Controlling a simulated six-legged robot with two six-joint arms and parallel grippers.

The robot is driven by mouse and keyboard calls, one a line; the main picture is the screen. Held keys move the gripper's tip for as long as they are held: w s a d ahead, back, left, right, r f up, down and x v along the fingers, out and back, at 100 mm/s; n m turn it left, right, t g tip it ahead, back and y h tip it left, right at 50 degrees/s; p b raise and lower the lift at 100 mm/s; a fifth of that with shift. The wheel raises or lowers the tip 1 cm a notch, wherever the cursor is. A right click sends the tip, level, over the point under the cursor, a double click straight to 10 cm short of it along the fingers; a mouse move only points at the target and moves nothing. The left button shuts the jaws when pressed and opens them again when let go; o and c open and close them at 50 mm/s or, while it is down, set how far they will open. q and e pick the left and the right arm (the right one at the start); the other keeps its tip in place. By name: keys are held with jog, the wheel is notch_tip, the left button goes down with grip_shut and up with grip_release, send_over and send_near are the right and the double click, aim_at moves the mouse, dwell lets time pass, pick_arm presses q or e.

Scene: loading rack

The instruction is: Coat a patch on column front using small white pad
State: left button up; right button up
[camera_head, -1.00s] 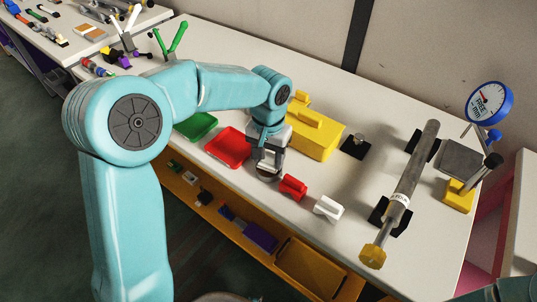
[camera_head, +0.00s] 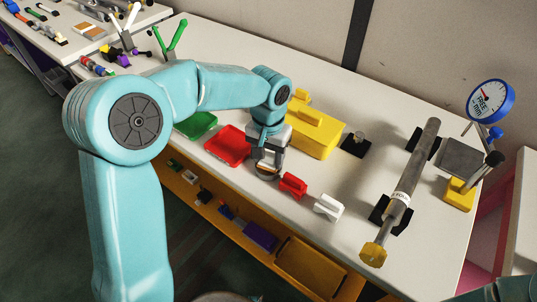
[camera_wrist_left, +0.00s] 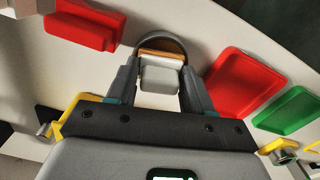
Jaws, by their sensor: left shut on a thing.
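My left gripper (camera_head: 265,165) points down near the table's front edge, between the red tray and the small red block. In the left wrist view, its two fingers (camera_wrist_left: 158,92) are shut on a small pale block (camera_wrist_left: 160,79). A round, dark-rimmed piece with a tan inside (camera_wrist_left: 162,50) shows just beyond the block; I cannot tell whether they touch. A small white pad-like block with a ridge on top (camera_head: 328,207) lies on the table, apart from the gripper. I cannot tell which surface is the column front.
A red tray (camera_head: 228,145), a green tray (camera_head: 194,125), a small red block (camera_head: 292,185) and a yellow block (camera_head: 318,133) surround the gripper. A grey cylinder (camera_head: 414,168) with a yellow end lies on black supports at right. A dial gauge (camera_head: 490,100) stands behind it.

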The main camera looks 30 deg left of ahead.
aim_at(268, 155)
dwell(0.5)
pick_arm(q)
notch_tip(268, 155, up, 7)
jog(key=p, duration=0.5)
jog(key=shift+p, duration=0.35)
jog(key=shift+f, duration=0.1)
